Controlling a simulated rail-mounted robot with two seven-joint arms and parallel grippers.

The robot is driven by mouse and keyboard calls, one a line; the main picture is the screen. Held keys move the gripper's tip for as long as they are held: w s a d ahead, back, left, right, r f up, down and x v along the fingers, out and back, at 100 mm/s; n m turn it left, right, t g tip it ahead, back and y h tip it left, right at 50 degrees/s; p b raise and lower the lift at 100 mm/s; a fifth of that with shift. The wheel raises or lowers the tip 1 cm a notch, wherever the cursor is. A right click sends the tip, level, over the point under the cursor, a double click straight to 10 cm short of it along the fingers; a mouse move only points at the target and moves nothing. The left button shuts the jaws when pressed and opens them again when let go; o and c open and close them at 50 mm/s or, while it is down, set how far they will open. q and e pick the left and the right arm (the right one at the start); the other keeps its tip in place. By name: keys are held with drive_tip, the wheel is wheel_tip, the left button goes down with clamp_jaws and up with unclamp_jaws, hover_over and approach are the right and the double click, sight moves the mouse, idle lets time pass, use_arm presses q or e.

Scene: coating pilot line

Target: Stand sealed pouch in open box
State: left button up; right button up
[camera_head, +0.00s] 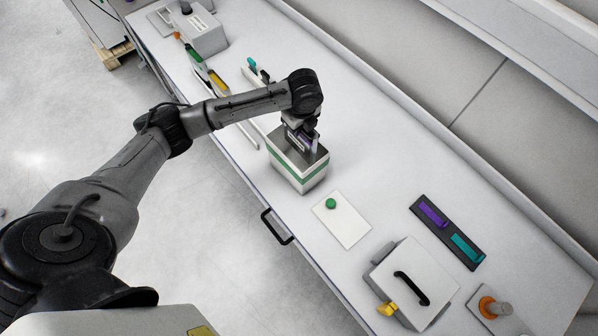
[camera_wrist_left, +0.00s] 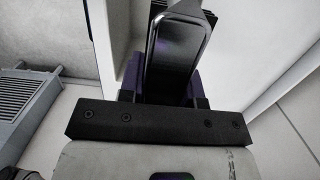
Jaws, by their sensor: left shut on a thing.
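The open box (camera_head: 285,168) is white with a green band and stands on the bench near its front edge. My left gripper (camera_head: 305,146) is over the box opening and points down. In the left wrist view it is shut on a dark, glossy, rounded-corner pouch (camera_wrist_left: 178,48), with purple finger parts beside it. The gripper hides most of the pouch in the head view, and its lower end cannot be made out. I cannot tell whether the pouch touches the box floor. My right gripper is not in view.
A white card (camera_head: 342,222) with a green knob lies near the box. A white case (camera_head: 428,270) with a black handle and a dark tray (camera_head: 440,220) with purple and teal pieces are further right. A grey-white box (camera_head: 202,36) stands at the far end. The bench behind the box is clear.

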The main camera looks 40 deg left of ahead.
sight(299, 148)
use_arm(q)
drive_tip(key=shift+f+p, duration=0.35)
drive_tip(key=shift+f, duration=5.3)
drive_tip(key=shift+f, duration=0.35)
drive_tip(key=o, duration=0.6)
drive_tip(key=shift+f, duration=0.15)
drive_tip(key=r, duration=0.4)
drive_tip(key=d+r, duration=0.1)
drive_tip(key=r, duration=0.8)
drive_tip(key=shift+d+r+b, duration=0.15)
drive_tip(key=shift+d+b, duration=0.05)
drive_tip(key=shift+b, duration=0.2)
